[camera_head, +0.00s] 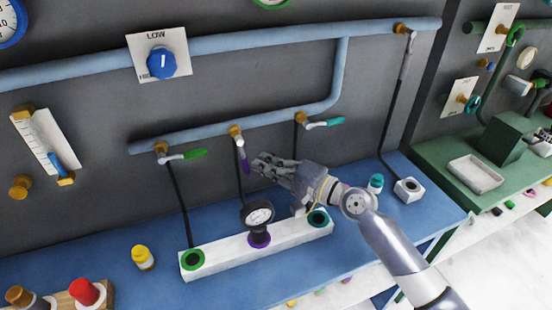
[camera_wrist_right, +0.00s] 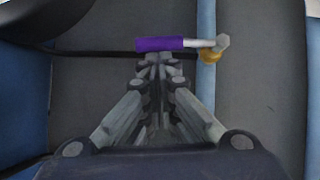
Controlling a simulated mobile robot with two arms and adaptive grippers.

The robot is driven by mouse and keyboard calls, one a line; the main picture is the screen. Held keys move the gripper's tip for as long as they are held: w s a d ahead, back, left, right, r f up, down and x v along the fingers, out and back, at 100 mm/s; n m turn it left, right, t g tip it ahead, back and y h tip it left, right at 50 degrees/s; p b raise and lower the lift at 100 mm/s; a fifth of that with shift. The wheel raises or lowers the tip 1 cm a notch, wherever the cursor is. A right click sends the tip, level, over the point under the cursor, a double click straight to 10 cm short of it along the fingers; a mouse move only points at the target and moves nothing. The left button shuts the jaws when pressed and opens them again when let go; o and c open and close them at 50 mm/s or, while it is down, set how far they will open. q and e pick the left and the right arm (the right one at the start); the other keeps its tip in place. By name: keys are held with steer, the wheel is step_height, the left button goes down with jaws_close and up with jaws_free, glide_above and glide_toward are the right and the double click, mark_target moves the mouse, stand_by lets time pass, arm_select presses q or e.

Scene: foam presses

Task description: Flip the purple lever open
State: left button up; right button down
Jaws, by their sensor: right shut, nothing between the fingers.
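The purple lever (camera_head: 244,161) hangs down from a brass valve (camera_head: 235,131) on the lower blue pipe in the head view. In the right wrist view the purple lever (camera_wrist_right: 160,44) lies across the top, its light metal stem running right to the brass valve (camera_wrist_right: 210,54). My right gripper (camera_head: 258,163) is just right of the lever in the head view. In the wrist view its fingertips (camera_wrist_right: 158,62) are together, empty, and right by the purple handle; I cannot tell whether they touch it. My left gripper is in neither view.
A green lever (camera_head: 194,154) and a teal lever (camera_head: 325,123) flank the purple one. Below, a white block (camera_head: 290,243) with coloured rings carries a black gauge (camera_head: 258,214). A yellow bottle (camera_head: 142,257) stands left on the blue bench. Black hoses hang from the valves.

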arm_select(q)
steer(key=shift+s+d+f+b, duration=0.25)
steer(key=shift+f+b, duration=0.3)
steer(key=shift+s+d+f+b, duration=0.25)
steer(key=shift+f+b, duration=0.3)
arm_select(e)
steer(key=shift+s+a+f+m+y, duration=0.1)
steer(key=shift+a+f+m+y, duration=0.05)
steer(key=shift+a+m, duration=0.25)
steer(key=shift+s+a+f+m+y, duration=0.1)
steer(key=shift+a+f+m+y, duration=0.05)
steer(key=shift+a+m, duration=0.2)
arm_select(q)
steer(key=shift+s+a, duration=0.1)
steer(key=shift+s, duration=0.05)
arm_select(e)
steer(key=shift+d, duration=0.1)
